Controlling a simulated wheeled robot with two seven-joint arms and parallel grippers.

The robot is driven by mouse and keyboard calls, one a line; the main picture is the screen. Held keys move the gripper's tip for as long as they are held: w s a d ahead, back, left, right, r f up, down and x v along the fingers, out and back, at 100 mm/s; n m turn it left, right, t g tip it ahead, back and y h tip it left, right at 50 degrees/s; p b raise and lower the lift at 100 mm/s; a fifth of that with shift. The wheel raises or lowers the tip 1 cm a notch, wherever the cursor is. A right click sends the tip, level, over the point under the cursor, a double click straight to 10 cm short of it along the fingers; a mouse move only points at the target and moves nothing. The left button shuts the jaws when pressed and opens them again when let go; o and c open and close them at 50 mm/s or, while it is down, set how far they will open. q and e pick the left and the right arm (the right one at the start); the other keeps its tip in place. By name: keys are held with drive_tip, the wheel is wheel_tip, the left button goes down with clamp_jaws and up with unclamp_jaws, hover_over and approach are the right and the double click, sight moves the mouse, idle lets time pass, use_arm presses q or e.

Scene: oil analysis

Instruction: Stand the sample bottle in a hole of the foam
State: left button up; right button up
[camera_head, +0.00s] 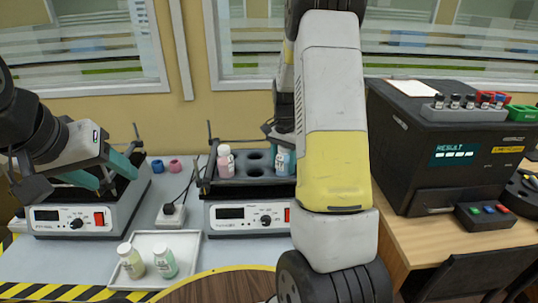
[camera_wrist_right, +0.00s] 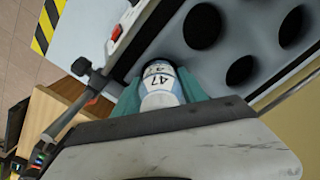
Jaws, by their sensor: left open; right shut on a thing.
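The sample bottle (camera_head: 283,160), white with a blue label, is between the teal fingers of my right gripper (camera_wrist_right: 160,98). In the right wrist view the bottle (camera_wrist_right: 160,85) shows the number 47. It is over the right end of the black foam (camera_head: 238,180), and I cannot tell whether its base is inside a hole. The foam (camera_wrist_right: 222,55) shows several open round holes beside it. My right arm hides part of that gripper in the head view. My left gripper (camera_head: 104,172) is open and empty above the left machine.
A pink-labelled bottle (camera_head: 225,160) stands in the foam's left part. Two more bottles, yellow-green (camera_head: 131,260) and green (camera_head: 165,262), stand on a white tray (camera_head: 190,248). A black analyser (camera_head: 440,150) is on the right. Two small caps (camera_head: 166,164) lie between the machines.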

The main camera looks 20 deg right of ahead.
drive_tip(key=shift+f, duration=0.1)
drive_tip(key=o, duration=1.3)
wheel_tip(320, 180, up, 12)
drive_tip(key=s+a+r+n+t+y, duration=0.25)
drive_tip(key=s+a+r+n, duration=0.45)
drive_tip(key=s+r, duration=0.4)
drive_tip(key=s+a+n+t, duration=0.1)
drive_tip(key=s+a, duration=0.1)
drive_tip(key=s, duration=0.2)
drive_tip(key=s+a+n+t, duration=0.1)
drive_tip(key=s+a, duration=0.1)
drive_tip(key=s, duration=0.2)
drive_tip(key=s+a+n+t, duration=0.1)
drive_tip(key=s+a, duration=0.1)
drive_tip(key=s, duration=0.2)
drive_tip(key=shift+s+f+n+t, duration=0.3)
drive_tip(key=shift+s+n+t, duration=0.05)
drive_tip(key=shift+s+n, duration=0.05)
